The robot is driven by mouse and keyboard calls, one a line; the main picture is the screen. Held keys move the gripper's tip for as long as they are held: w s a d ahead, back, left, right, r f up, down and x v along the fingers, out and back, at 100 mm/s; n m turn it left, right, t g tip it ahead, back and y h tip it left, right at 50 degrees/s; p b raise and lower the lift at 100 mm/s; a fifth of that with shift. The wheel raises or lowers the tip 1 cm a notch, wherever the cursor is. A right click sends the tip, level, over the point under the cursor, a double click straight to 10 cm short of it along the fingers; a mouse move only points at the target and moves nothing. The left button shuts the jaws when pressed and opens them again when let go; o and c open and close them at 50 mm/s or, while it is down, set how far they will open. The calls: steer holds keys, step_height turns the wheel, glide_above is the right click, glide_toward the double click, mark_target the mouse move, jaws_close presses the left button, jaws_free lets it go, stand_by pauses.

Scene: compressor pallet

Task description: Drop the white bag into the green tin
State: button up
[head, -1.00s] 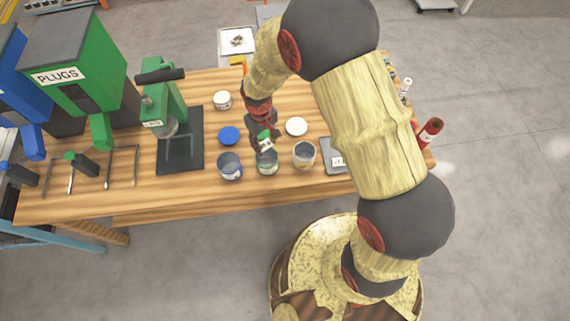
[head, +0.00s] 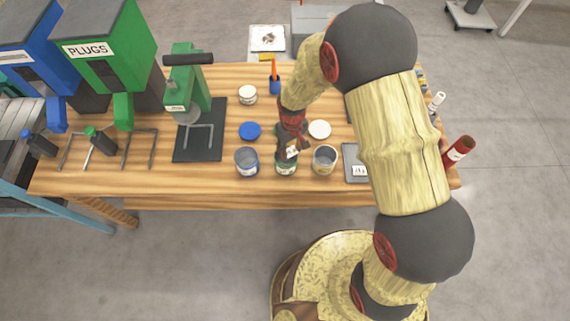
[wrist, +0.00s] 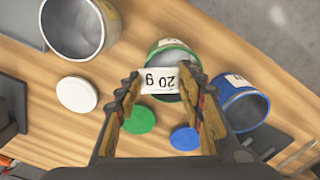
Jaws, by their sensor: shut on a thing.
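My gripper (wrist: 165,92) is shut on the small white bag (wrist: 158,82), marked "20 g", holding it between the fingertips. In the wrist view the bag overlaps the near part of the green tin's mouth. The open green tin (wrist: 172,47) stands upright on the bench, partly covered by the bag and fingers. In the head view my gripper (head: 290,142) and the bag (head: 293,151) are over the green tin (head: 286,168), seemingly just above its rim; the exact height is hard to tell.
A blue tin (head: 247,162) stands left of the green tin, a white-labelled tin (head: 324,160) right. Blue (head: 250,130), white (head: 319,129) and green (wrist: 140,118) lids lie behind them. A dark scale (head: 356,162) is further right. The bench's front edge is close.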

steer(key=o, duration=1)
steer(key=shift+r, duration=0.1)
step_height(320, 180, up, 12)
steer(key=shift+f, duration=0.1)
stand_by(0.5)
steer(key=s+d+r+m+t+b, duration=0.2)
steer(key=s+d+r+b, duration=0.1)
steer(key=s+d+r, duration=0.1)
steer(key=s+d+r+m+t+b, duration=0.1)
steer(key=s+d+r+b, duration=0.2)
steer(key=s+d+r, duration=0.2)
steer(key=s+d+r+m+t+b, duration=0.2)
steer(key=s+d+r, duration=0.3)
steer(key=s+r, duration=0.3)
steer(key=shift+s+m+t+b, duration=0.3)
steer(key=shift+s+b, duration=0.35)
steer(key=shift+s, duration=0.65)
